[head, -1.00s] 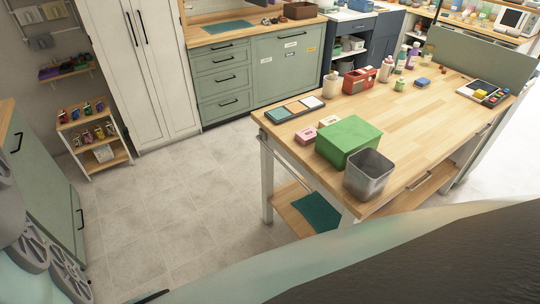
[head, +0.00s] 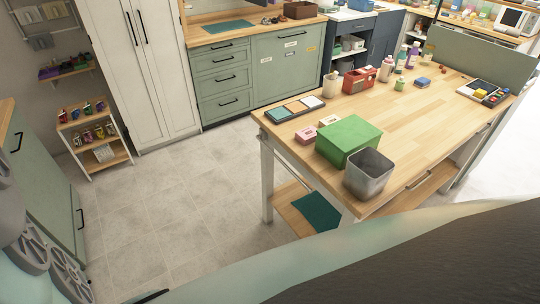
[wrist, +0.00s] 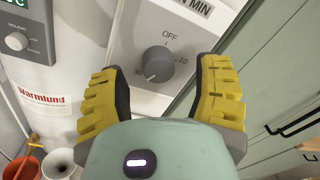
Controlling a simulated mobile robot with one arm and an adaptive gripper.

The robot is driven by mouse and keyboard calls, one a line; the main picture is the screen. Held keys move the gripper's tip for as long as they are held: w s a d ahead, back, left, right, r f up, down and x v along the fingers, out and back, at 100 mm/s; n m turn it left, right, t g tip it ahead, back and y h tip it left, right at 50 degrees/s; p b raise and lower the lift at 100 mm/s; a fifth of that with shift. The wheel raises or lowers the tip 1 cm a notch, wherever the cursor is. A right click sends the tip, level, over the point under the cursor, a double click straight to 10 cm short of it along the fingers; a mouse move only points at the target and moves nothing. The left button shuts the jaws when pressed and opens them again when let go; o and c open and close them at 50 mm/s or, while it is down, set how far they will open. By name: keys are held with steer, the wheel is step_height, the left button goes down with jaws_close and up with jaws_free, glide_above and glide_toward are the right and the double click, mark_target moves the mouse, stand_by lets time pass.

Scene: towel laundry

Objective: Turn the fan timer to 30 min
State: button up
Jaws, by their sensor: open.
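The fan timer shows in the wrist view as a white panel (wrist: 192,28) with a round grey knob (wrist: 158,62). Its face reads OFF above the knob, 10 at the right and what looks like 30 at the left; part of a MIN label shows at the top. A pale mark on the knob seems to lie at its lower left, near the 30. My gripper (wrist: 160,70) is open, its yellow-padded fingers on either side of the knob. I cannot tell whether they touch the panel. The timer and gripper do not show in the head view.
Another dial (wrist: 17,41) and a white tank (wrist: 42,90) are left of the timer. A green cabinet door (wrist: 265,80) with a dark handle is at the right. In the head view, a wooden table (head: 430,115) stands right; open floor (head: 190,190) lies left.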

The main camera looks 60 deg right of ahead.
steer(key=v, duration=1)
steer(key=shift+s+d, duration=0.25)
steer(key=shift+d, duration=0.1)
steer(key=shift+f, duration=0.1)
